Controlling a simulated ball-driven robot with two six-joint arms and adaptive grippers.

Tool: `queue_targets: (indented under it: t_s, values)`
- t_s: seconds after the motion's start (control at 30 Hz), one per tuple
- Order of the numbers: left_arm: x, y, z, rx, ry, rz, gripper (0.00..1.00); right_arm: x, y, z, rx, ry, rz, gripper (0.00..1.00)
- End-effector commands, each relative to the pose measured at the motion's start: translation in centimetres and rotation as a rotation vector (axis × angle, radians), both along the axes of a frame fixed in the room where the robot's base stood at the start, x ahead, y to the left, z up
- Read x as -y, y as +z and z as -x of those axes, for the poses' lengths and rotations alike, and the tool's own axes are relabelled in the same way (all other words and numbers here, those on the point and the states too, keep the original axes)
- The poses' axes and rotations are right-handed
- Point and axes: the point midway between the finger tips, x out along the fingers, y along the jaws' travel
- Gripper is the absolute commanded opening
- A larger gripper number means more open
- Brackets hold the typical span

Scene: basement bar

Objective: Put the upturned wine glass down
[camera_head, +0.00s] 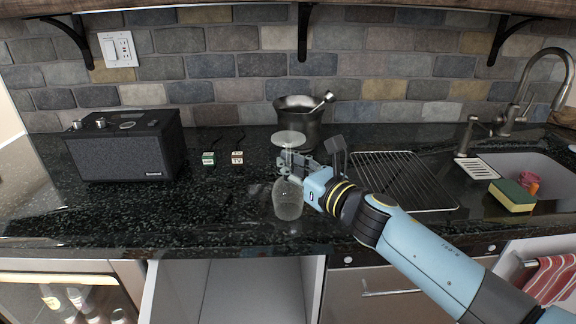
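The clear wine glass (287,201) is upside down, with its round foot at the top and its bowl at the bottom. It is over the front part of the dark granite counter (215,212), in the middle of the view. My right gripper (291,166) reaches in from the right and is shut on the glass around its stem. The glass looks upright along its length. I cannot tell whether its rim touches the counter. My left gripper is not in view.
A black radio (125,147) stands at left, with two small blocks (208,158) beside it. A metal mortar with pestle (298,118) stands behind the glass. A wire rack (400,178), sponge (512,195) and sink (545,170) are at right. Counter left of the glass is clear.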

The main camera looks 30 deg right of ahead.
Motion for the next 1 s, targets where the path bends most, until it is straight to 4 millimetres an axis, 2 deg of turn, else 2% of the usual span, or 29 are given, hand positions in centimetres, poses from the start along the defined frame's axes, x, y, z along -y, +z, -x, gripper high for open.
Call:
queue_targets:
  t_s: [0.03, 0.23, 0.6, 0.67, 0.83, 1.0]
  values:
    - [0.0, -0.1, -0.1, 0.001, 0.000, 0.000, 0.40, 0.0, -0.1, 0.0, -0.001, 0.000, 0.000, 0.02]
    - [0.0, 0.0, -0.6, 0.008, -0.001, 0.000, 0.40, 0.0, -0.1, 0.0, -0.001, 0.000, 0.000, 0.28]
    - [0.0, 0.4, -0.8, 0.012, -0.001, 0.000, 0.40, 0.1, 0.3, 0.3, -0.001, 0.000, 0.000, 0.29]
    - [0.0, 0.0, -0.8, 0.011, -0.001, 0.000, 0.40, 0.3, 0.0, 1.1, -0.002, 0.000, 0.002, 0.29]
    - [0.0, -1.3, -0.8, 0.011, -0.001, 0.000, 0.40, 0.9, -0.3, 5.0, -0.003, 0.002, 0.004, 0.29]
    - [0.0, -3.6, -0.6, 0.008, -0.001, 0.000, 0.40, 1.7, -0.5, 8.9, -0.002, 0.002, 0.004, 0.29]
